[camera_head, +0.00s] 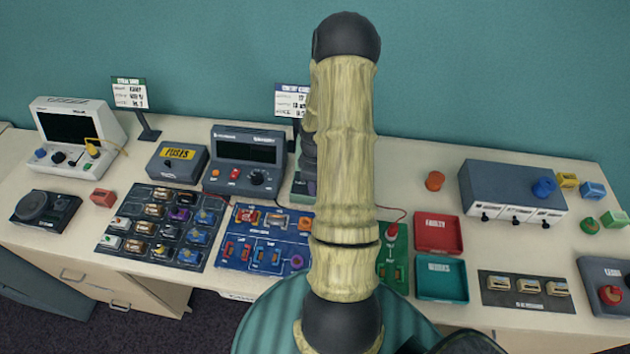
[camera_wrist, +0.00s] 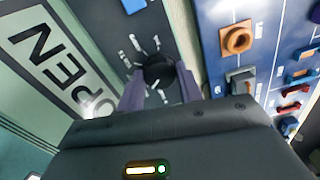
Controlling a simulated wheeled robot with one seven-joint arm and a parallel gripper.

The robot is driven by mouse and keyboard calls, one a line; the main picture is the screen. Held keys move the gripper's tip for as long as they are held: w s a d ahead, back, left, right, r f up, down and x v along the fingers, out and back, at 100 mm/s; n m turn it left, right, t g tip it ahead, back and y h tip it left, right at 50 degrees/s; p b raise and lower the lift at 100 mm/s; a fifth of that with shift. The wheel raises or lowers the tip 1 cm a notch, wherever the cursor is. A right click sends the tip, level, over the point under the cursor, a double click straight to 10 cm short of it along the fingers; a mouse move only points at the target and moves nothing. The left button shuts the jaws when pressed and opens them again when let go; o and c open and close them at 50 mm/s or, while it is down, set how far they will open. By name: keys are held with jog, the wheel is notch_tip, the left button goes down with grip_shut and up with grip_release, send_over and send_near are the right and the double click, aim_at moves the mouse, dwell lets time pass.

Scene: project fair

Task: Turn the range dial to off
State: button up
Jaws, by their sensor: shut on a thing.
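In the wrist view, my gripper (camera_wrist: 160,84) has a finger on each side of a black round dial (camera_wrist: 158,70) and is shut on it. White marks ring the dial on a dark grey-blue panel (camera_wrist: 112,30). The dial's pointer is hidden between the fingers, so I cannot tell its setting. In the head view my arm hides the gripper and the held dial. A blue-grey meter (camera_head: 225,150) left of the arm has a black dial (camera_head: 258,177) with nothing on it.
A pale panel lettered OPEN (camera_wrist: 45,60) lies left of the held dial. A red tray (camera_head: 420,246) and a teal tray (camera_head: 425,292) stand right of my arm.

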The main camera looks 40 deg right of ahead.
jog(key=shift+m, duration=0.4)
jog(key=m, duration=0.3)
jog(key=shift+b, duration=0.4)
jog(key=shift+m+b, duration=0.35)
jog(key=shift+m, duration=1.25)
jog(key=o, duration=1)
